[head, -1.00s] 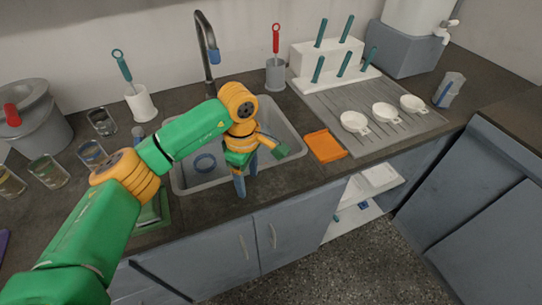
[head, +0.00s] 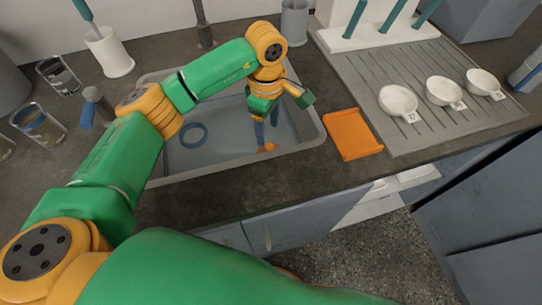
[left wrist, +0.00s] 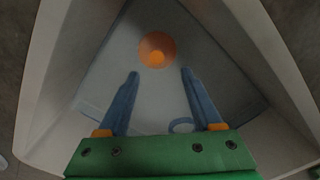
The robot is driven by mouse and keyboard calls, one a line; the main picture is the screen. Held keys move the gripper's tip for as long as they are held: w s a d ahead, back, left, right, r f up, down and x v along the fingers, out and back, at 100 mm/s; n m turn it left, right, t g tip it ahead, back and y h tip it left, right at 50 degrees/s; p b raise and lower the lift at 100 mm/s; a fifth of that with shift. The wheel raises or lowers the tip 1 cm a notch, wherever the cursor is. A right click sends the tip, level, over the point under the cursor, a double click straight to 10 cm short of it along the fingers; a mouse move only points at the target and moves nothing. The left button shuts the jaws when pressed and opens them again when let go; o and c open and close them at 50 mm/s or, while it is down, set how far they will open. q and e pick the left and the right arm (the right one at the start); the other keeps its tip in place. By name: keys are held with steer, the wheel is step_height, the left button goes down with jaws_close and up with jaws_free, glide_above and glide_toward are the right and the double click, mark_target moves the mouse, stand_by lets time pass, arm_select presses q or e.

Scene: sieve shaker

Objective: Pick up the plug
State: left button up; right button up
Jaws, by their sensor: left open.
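The plug (head: 267,148) is a small orange round piece on the floor of the grey sink (head: 312,128). My left gripper (head: 267,133) points down into the sink above the plug. Its two blue fingers are open with nothing between them, as the left wrist view (left wrist: 160,75) shows. In the head view the fingers stand close to the plug; whether they touch it I cannot tell. My right gripper is out of view.
A blue ring (head: 193,135) lies in the sink, left of the plug. The sink walls surround my left gripper. An orange cloth (head: 352,134) lies right of the sink, beside a grey drainboard (head: 435,60) with white scoops (head: 398,102). The tap (head: 203,25) stands behind the sink.

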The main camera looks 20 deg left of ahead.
mark_target(270, 147)
arm_select(q)
steer(key=f, duration=0.5)
steer(key=f+p, duration=0.1)
steer(key=f, duration=0.1)
steer(key=shift+w+d+f, duration=0.15)
steer(key=shift+w+f, duration=0.05)
steer(key=shift+w, duration=0.05)
jaws_close()
